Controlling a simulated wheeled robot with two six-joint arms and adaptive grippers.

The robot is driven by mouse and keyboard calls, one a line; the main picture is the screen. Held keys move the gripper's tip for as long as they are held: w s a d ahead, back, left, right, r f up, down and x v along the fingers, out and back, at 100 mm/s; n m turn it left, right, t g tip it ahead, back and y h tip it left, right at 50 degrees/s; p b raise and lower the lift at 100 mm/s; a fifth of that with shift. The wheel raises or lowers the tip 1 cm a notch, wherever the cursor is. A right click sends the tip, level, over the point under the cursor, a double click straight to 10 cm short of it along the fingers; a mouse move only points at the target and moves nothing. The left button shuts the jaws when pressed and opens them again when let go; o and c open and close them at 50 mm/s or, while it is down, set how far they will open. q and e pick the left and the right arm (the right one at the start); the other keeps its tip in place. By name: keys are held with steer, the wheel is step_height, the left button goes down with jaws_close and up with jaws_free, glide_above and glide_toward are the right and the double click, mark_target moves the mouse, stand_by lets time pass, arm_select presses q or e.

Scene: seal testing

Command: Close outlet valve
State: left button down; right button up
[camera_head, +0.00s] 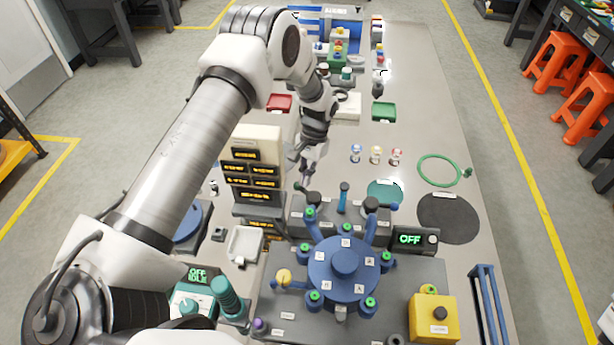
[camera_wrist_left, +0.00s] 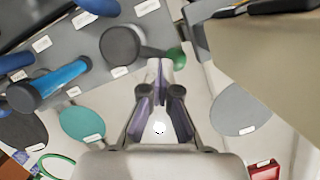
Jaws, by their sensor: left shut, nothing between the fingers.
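A dark grey valve block (camera_head: 325,222) stands behind the blue round manifold (camera_head: 345,268). It carries a blue upright handle (camera_head: 343,196) and dark round knobs (camera_head: 371,205). The labels are too small to read, so I cannot tell which is the outlet valve. My left gripper (camera_head: 301,186) points down at the block's far left end. In the left wrist view its fingers (camera_wrist_left: 160,72) are shut and empty. A dark knob (camera_wrist_left: 120,45) and a green knob (camera_wrist_left: 177,57) show close beyond the tips; contact cannot be told. The blue handle (camera_wrist_left: 62,80) lies farther left. My right gripper is out of view.
A beige display unit (camera_head: 256,150) stands just left of my left gripper. A yellow box (camera_head: 434,317) and an OFF display (camera_head: 410,239) are at the right. Three small bottles (camera_head: 376,155), a green ring (camera_head: 438,170) and a dark disc (camera_head: 448,218) lie on the table.

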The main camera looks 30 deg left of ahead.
arm_select(q)
steer(key=shift+s+a+n+h+p, duration=0.15)
steer(key=shift+s+n+h+p, duration=0.2)
steer(key=shift+n, duration=0.6)
steer(key=shift+s+a+n+h, duration=0.15)
steer(key=shift+s+n, duration=0.25)
steer(key=shift+n, duration=0.5)
steer(key=shift+s+a+n+h+p, duration=0.1)
steer(key=shift+s+n+h+p, duration=0.2)
steer(key=shift+n, duration=0.65)
stand_by(3.1)
steer(key=shift+s, duration=0.1)
stand_by(0.6)
steer(key=v, duration=1.2)
steer(key=shift+s, duration=0.2)
